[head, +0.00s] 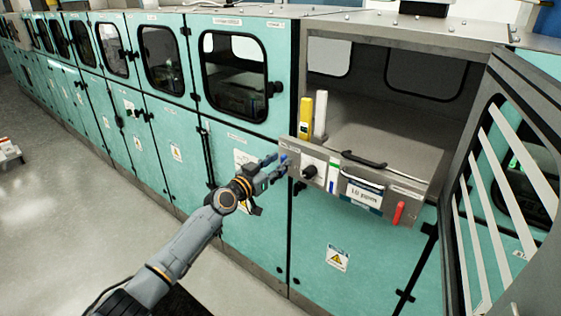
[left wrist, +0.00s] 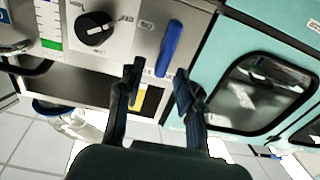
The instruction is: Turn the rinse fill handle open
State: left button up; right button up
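The blue handle (head: 284,159) is at the left end of the grey module's front panel (head: 420,199). It appears to be the rinse fill handle, but its lettering is too small to read. In the left wrist view the blue handle (left wrist: 169,47) stands just ahead of the fingertips, roughly in line with the gap between them. My left gripper (head: 271,171) is close in front of the panel's left end. Its two fingers (left wrist: 159,70) are spread and nothing is clamped between them. Contact with the handle cannot be told. My right gripper is not in view.
A black knob (head: 309,172) sits right of the blue handle. A red handle (head: 398,213) hangs at the panel's right end. Yellow (head: 305,118) and white (head: 320,113) upright pieces stand behind the panel. An open striped door (head: 510,190) stands at the right. Floor at left is mostly clear.

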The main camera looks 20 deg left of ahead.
pick_arm(q)
jog(key=shift+x, duration=0.75)
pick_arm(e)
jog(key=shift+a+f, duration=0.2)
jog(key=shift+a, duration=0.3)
pick_arm(q)
grip_shut()
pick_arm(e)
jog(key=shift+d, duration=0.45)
